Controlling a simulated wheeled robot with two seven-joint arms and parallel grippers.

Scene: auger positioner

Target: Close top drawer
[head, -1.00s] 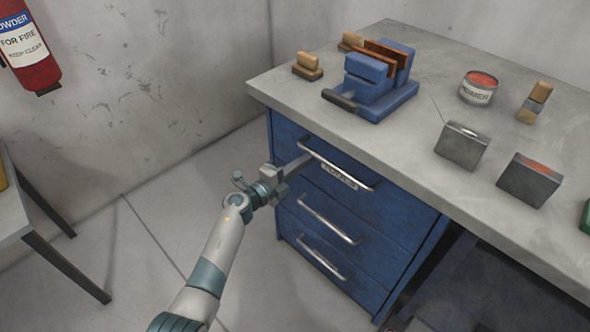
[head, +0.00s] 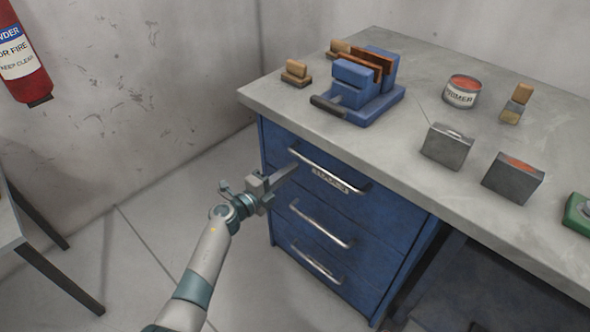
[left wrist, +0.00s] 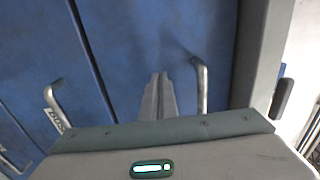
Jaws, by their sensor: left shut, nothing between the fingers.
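The top drawer (head: 375,206) is the uppermost blue drawer under the grey worktop, and its front looks flush or nearly flush with the drawers below. Its silver handle (head: 330,173) also shows in the left wrist view (left wrist: 203,85). My left gripper (head: 295,167) is shut and empty, with its fingertips at the drawer front, just below the left end of the handle. In the left wrist view, the closed fingers (left wrist: 157,95) point at the blue front beside the handle. I cannot tell whether the tips touch it. My right gripper is not in view.
The middle drawer handle (head: 320,224) and bottom drawer handle (head: 316,264) lie below. A blue vise-like fixture (head: 372,108), a primer can (head: 462,91) and metal boxes (head: 447,147) stand on the worktop (head: 400,160). Open floor lies left of the cabinet.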

